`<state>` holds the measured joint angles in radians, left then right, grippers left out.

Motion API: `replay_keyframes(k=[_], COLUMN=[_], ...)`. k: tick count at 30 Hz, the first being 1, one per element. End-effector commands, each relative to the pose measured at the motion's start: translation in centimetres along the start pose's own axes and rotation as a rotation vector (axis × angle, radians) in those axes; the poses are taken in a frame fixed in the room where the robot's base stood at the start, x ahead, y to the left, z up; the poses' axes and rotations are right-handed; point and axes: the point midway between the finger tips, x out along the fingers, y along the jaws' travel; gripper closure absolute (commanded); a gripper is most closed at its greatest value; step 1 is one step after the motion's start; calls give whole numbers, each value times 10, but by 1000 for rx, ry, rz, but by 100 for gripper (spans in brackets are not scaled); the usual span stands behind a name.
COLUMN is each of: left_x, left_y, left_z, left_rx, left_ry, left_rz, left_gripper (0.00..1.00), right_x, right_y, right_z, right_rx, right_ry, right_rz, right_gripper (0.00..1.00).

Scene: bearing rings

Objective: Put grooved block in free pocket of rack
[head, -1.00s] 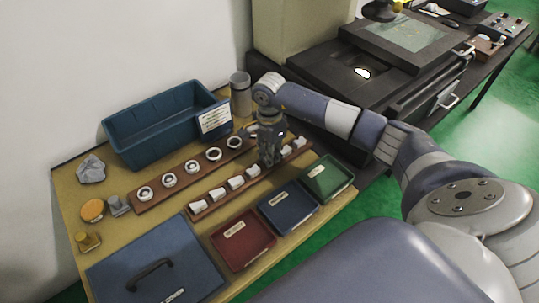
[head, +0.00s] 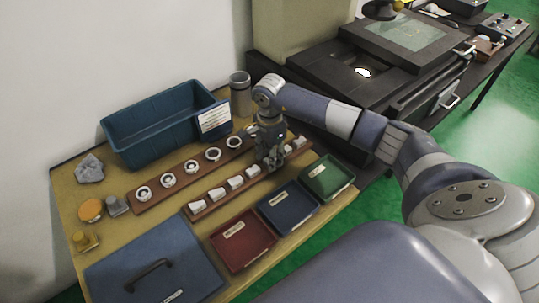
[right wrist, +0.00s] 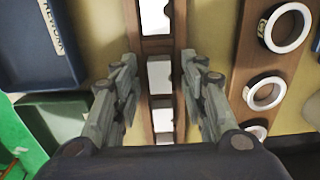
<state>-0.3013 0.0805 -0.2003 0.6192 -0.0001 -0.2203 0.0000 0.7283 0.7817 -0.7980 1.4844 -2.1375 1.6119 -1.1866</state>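A long brown rack (head: 224,200) holds a row of white-faced blocks, including one (head: 236,183) left of my gripper and one (head: 299,142) beyond it. My right gripper (head: 270,163) is low over the rack. In the right wrist view its open fingers (right wrist: 160,65) straddle the rack, with a pale block (right wrist: 160,75) seated between them and gaps on both sides. Grooves are too small to make out, so I cannot tell which block is the grooved one. The gripper hides part of the row in the head view. My left gripper is not in view.
A second brown rack with white rings (head: 191,167) runs behind the block rack. A blue bin (head: 150,150) and grey cylinder (head: 240,95) stand farther back. Red (head: 242,240), blue (head: 288,208) and green (head: 327,178) trays lie in front.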

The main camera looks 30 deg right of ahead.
Motion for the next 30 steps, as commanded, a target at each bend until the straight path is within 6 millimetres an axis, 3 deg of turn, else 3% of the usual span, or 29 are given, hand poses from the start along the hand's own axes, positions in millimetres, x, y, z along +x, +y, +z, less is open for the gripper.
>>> replay_keyframes(k=[9, 10, 21, 30], left_x=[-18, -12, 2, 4], left_y=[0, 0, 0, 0], left_z=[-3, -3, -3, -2], left_rx=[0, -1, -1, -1], left_ry=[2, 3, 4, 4], left_rz=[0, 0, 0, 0], left_gripper=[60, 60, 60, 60], right_x=[-17, -20, -103, -131], right_y=[0, -1, -1, 0], right_z=[1, 0, 0, 0], right_rx=[-1, -1, 0, 0], right_ry=[-2, -1, 1, 0], right_rz=[1, -4, -5, 0], right_gripper=[60, 60, 60, 60])
